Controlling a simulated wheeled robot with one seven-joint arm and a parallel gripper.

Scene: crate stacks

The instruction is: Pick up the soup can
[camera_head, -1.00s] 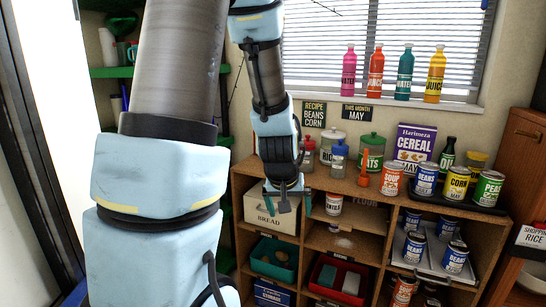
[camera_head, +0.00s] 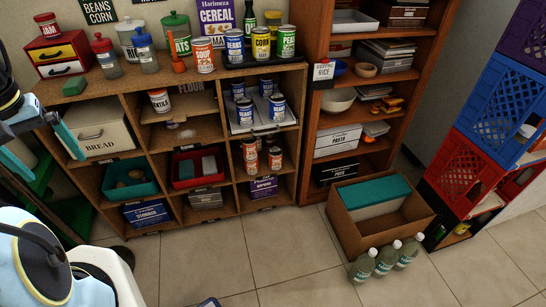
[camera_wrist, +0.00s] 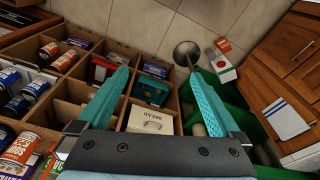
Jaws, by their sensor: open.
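The soup can (camera_head: 204,56), with an orange-red label and silver top, stands upright on top of the wooden shelf unit, left of the beans can (camera_head: 234,46). In the wrist view a can with an orange-red label (camera_wrist: 20,148) at the lower left looks like the soup can. My gripper (camera_head: 42,150) is at the left edge of the head view, left of and well apart from the soup can, in front of the bread box (camera_head: 98,128). In the wrist view its teal fingers (camera_wrist: 158,78) are spread wide with nothing between them.
Corn (camera_head: 261,43) and peas (camera_head: 286,41) cans stand on a dark tray right of the soup can. An orange utensil (camera_head: 177,62) and a jar (camera_head: 146,55) stand to its left. Smaller red-labelled cans (camera_head: 250,152) fill a lower compartment. A cardboard box (camera_head: 350,222) and bottles occupy the floor.

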